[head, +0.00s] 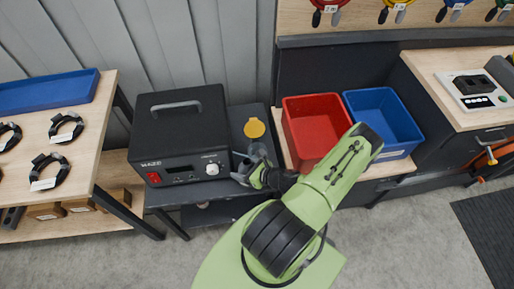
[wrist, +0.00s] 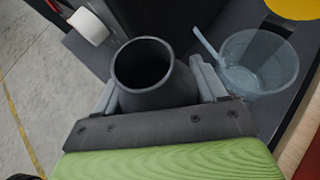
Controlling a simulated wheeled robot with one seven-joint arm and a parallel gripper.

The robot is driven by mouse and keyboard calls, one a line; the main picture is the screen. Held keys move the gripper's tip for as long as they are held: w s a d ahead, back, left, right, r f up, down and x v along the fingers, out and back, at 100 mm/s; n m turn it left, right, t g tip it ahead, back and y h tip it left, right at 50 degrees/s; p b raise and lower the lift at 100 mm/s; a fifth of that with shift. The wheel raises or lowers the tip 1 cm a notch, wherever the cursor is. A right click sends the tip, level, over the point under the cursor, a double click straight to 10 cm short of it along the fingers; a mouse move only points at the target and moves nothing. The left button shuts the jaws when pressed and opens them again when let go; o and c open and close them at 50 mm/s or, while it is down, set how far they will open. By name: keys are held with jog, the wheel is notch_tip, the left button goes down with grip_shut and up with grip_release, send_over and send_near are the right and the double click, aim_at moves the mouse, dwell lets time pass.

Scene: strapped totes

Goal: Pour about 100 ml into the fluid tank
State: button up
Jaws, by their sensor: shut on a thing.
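My gripper (head: 249,180) is at the right side of the black bench unit, in front of the yellow disc. In the wrist view my gripper (wrist: 168,95) is shut on a dark grey vessel (wrist: 143,66) with a round open mouth and a wider body. The vessel looks upright; its inside is dark, so I cannot tell its level. A clear cup (wrist: 258,62) with a pale bar at its rim stands to its right, apart from it. The yellow disc (head: 254,128) also shows in the wrist view (wrist: 297,8). I cannot tell which vessel is the fluid tank.
The black unit (head: 182,132) with a handle, red switch and knob stands left of my gripper. A red tote (head: 314,128) and a blue tote (head: 384,120) stand to the right. A wooden bench (head: 85,125) with black straps and a blue tray (head: 48,92) is far left.

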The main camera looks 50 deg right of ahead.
jog(key=shift+w+d+r+m+g+y+p, duration=0.1)
jog(key=shift+d+r+m+g+y+p, duration=0.2)
jog(key=shift+r+m+y+p, duration=1.35)
jog(key=shift+w+d+r+m+g+y+p, duration=0.15)
jog(key=shift+r+m+g+y, duration=0.5)
jog(key=shift+r, duration=1.95)
jog(key=shift+d+r+m+g+y+p, duration=0.25)
jog(key=shift+r+m+y+p, duration=0.65)
jog(key=shift+r+m+y, duration=0.9)
jog(key=shift+r+n, duration=0.3)
jog(key=shift+n, duration=0.1)
jog(key=shift+w+d+f+m+y+b, duration=0.15)
jog(key=shift+d+f+m+y+b, duration=0.15)
jog(key=shift+d+m+y+b, duration=0.3)
jog(key=shift+a, duration=0.4)
